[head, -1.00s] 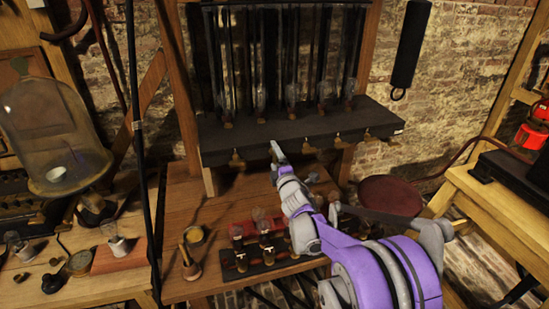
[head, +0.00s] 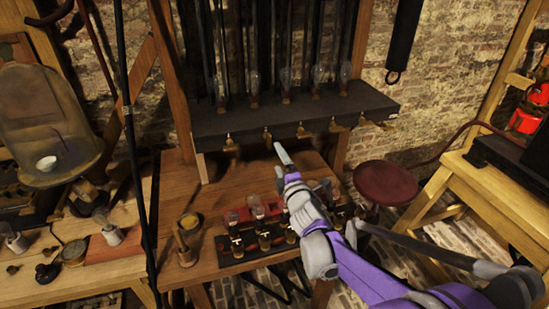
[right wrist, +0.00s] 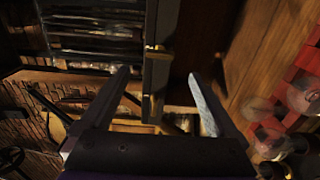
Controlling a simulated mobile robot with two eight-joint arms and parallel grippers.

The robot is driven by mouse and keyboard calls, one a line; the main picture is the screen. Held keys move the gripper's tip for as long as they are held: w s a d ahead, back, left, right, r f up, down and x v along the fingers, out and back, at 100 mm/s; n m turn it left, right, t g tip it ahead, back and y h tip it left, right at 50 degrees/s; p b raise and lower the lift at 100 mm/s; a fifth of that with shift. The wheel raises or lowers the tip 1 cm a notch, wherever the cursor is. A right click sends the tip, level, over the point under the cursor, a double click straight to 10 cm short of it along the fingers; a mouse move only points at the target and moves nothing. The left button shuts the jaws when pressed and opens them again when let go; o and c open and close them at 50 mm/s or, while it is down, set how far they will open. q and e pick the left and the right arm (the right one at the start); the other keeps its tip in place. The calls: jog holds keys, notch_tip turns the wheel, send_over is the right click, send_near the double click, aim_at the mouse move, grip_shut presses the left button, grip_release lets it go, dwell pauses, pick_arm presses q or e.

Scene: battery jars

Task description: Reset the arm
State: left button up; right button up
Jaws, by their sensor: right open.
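My right gripper (head: 281,152) is in front of the black shelf (head: 300,113) and above the wooden table (head: 215,195) in the head view. In the right wrist view its two fingers (right wrist: 160,105) stand wide apart with nothing between them. My purple and grey right arm comes in from the lower right and hides part of the table's right side. My left gripper is not in view.
Battery jars (head: 265,235) stand in a dark rack on the table, just left of my right arm. A glass bell jar (head: 45,130) is at the left. A round red stool (head: 385,183) stands at the right, near a yellow wooden bench (head: 480,195).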

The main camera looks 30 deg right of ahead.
jog(key=s+a+f+m+g+y, duration=0.1)
jog(key=s+a+f+m+g, duration=0.3)
jog(key=s, duration=0.5)
jog(key=s+a+f+m+g+y, duration=0.2)
jog(key=s+a+f+m+g, duration=0.2)
jog(key=s+a+f+m, duration=0.2)
jog(key=s+a+f+m+g+y, duration=0.1)
jog(key=s+a+f+m+g, duration=0.3)
jog(key=s+a, duration=0.4)
jog(key=s+f+m, duration=0.1)
jog(key=s, duration=0.4)
jog(key=shift+a+f, duration=0.25)
jog(key=shift+f, duration=0.15)
